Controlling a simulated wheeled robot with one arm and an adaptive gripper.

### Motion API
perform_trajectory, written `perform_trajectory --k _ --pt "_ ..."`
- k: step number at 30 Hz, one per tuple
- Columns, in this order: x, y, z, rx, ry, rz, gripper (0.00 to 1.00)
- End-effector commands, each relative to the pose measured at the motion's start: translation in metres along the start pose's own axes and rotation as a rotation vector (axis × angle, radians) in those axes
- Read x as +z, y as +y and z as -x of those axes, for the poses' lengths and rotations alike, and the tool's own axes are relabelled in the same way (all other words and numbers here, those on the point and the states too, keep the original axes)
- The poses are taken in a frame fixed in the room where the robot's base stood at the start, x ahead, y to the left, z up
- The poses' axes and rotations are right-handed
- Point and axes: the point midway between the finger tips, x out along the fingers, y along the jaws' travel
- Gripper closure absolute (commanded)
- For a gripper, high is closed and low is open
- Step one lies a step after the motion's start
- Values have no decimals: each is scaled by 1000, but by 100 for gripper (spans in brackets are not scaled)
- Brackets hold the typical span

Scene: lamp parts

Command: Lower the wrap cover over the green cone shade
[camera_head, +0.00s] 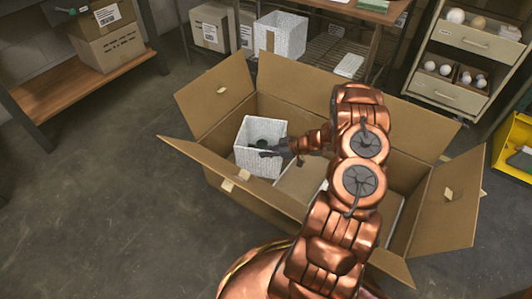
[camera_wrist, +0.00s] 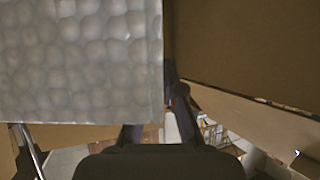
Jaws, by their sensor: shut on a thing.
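The wrap cover (camera_head: 257,166) is a pale, bubble-textured open box inside the large cardboard carton, towards its left. My gripper (camera_head: 272,153) reaches it from the right and is shut on its wall near the upper rim. In the wrist view the cover's bubbled wall (camera_wrist: 80,60) fills the upper left, close to the fingers (camera_wrist: 158,128); the exact grip is hard to see there. A dark green piece, seemingly the green cone shade (camera_head: 262,143), shows inside the cover's open top. Most of it is hidden, and I cannot tell how deep the cover sits around it.
The open carton (camera_head: 215,90) has flaps spread outward around the cover. A cardboard piece (camera_head: 298,182) lies inside, right of the cover. A drawer cabinet (camera_head: 465,65) is at back right. The left floor is clear.

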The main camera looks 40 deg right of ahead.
Motion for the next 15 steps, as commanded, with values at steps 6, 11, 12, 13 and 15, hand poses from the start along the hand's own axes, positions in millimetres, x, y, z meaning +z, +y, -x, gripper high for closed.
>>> perform_trajectory --k 6,11,12,13,15 --pt "3 0 -1 0 0 0 100" --pt "5 0 -3 0 0 0 100" --pt "5 0 -3 0 0 0 100" --pt "6 0 -3 0 0 0 100" --pt "7 0 -4 0 0 0 100"
